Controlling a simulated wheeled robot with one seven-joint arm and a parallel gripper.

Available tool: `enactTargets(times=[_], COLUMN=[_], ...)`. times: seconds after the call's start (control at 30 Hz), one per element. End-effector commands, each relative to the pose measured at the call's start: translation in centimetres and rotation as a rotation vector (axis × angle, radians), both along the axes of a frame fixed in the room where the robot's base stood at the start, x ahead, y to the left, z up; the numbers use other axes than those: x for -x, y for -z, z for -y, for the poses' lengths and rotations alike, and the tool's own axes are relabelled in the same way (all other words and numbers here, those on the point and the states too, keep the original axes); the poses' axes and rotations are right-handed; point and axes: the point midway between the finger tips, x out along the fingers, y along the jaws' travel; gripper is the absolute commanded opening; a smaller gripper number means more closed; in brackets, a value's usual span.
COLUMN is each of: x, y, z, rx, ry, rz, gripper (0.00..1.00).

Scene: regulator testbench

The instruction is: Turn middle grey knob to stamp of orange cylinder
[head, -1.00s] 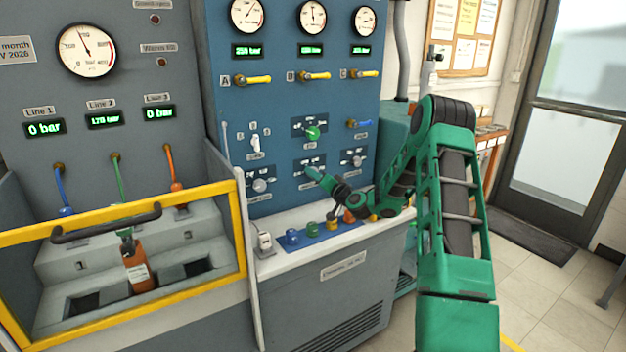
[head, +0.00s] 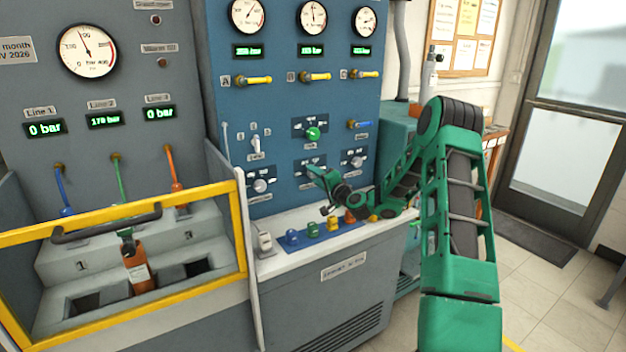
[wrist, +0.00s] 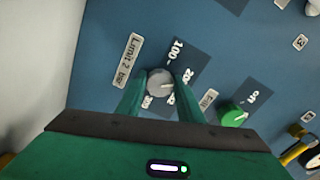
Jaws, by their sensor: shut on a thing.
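The middle grey knob (wrist: 160,83) is round with a pale pointer line and sits between the fingertips of my gripper (wrist: 160,86) in the wrist view. A tag beside it reads "Limit 2 bar", and its scale shows 100 and further numbers partly hidden by a finger. In the head view my gripper (head: 318,177) is at the blue panel (head: 240,120) and covers this knob. My gripper is shut on the knob. The orange cylinder (head: 136,270) stands upright in the bench behind the yellow frame; its label is too small to read.
Other grey knobs sit left (head: 260,186) and right (head: 357,162) of my gripper. A green knob (head: 313,133) is above it, also in the wrist view (wrist: 233,116). Several coloured knob-like pieces lie on a blue mat (head: 322,238) on the ledge below.

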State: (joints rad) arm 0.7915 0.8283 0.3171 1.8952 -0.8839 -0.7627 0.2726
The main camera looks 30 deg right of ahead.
Motion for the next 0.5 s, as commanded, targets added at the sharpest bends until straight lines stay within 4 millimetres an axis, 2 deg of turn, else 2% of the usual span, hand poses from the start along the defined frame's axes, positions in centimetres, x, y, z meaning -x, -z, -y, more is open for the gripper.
enactTargets(times=[0.27, 0.3, 0.37, 0.5], x=[0.16, 0.16, 0.15, 0.09], y=[0.34, 0.35, 0.32, 0.22], z=[0.42, 0.42, 0.38, 0.25], rx=[0.002, 0.002, 0.002, 0.002], ry=[0.007, 0.007, 0.006, 0.004], rz=[-0.006, -0.006, -0.005, -0.004], gripper=[0.11, 0.38, 0.53, 0.53])
